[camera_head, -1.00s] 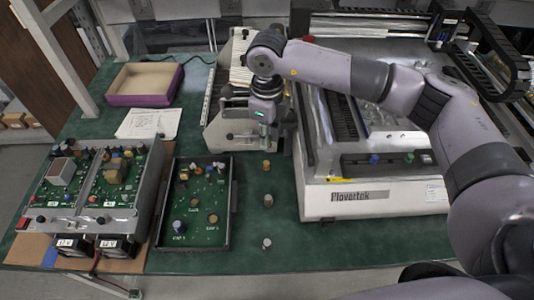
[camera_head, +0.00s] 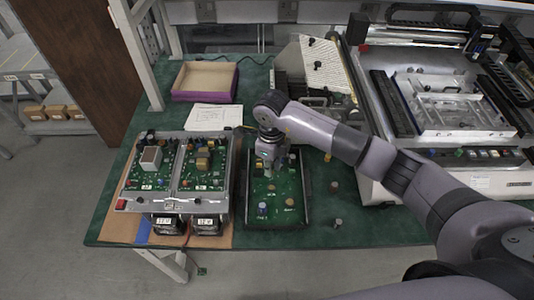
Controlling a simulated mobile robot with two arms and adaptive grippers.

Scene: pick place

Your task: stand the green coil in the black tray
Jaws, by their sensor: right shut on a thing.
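The black tray (camera_head: 307,208) lies on the green table at the middle of the head view, with a green board and several small parts in it. My right gripper (camera_head: 270,165) points down over the far part of the tray. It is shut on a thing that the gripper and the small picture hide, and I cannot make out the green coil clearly. How high its fingertips are above the board is hard to tell. My left gripper is not in view.
Loose small cylinders, an orange one (camera_head: 327,157), a brown one (camera_head: 334,187) and a grey one (camera_head: 338,223), stand right of the tray. A unit with circuit boards (camera_head: 172,203) is close on the left. A purple box (camera_head: 203,97) and paper (camera_head: 214,117) lie behind.

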